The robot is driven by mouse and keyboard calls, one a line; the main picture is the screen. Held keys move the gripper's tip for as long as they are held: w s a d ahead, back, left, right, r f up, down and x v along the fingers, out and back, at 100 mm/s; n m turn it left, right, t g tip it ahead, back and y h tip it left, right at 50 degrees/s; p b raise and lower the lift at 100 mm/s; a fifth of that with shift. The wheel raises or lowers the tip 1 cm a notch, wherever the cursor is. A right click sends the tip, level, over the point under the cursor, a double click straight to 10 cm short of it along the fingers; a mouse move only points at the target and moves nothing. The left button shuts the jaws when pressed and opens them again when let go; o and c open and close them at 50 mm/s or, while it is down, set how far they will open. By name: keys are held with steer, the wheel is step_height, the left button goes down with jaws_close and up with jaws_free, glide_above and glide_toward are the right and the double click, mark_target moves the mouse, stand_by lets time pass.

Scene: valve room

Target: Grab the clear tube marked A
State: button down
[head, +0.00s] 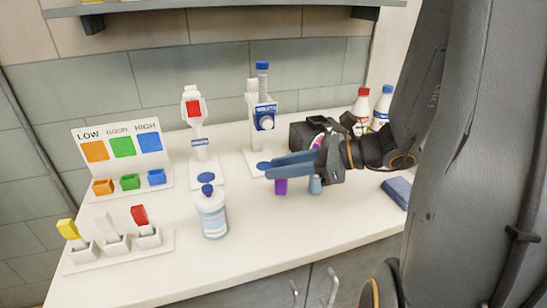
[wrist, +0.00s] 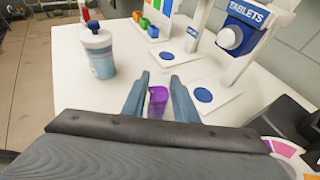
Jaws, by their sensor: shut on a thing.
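My gripper (head: 272,168) reaches in from the right above the white counter, with its blue-grey fingers shut on a purple, partly see-through tube (head: 281,186). In the wrist view the purple tube (wrist: 157,101) sits between the two fingers (wrist: 160,84). Its upper part is hidden by the fingers in the head view. A blue-grey tube (head: 315,185) stands beside it, under the gripper's body. I cannot read a letter A on either tube.
A white bottle (head: 212,215) stands left of my gripper. Behind are a tablets dispenser (head: 263,117) and a stand with a red part (head: 194,108). A LOW/GOOD/HIGH chart (head: 122,158) is at left. A dark box (head: 303,135) and red-capped bottle (head: 361,108) are behind my gripper.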

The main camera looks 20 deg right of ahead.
steer(key=shift+s, duration=0.85)
steer(key=s+p, duration=0.2)
steer(key=p, duration=0.3)
steer(key=shift+r+p, duration=0.1)
steer(key=shift+p, duration=0.3)
steer(key=shift+s, duration=0.15)
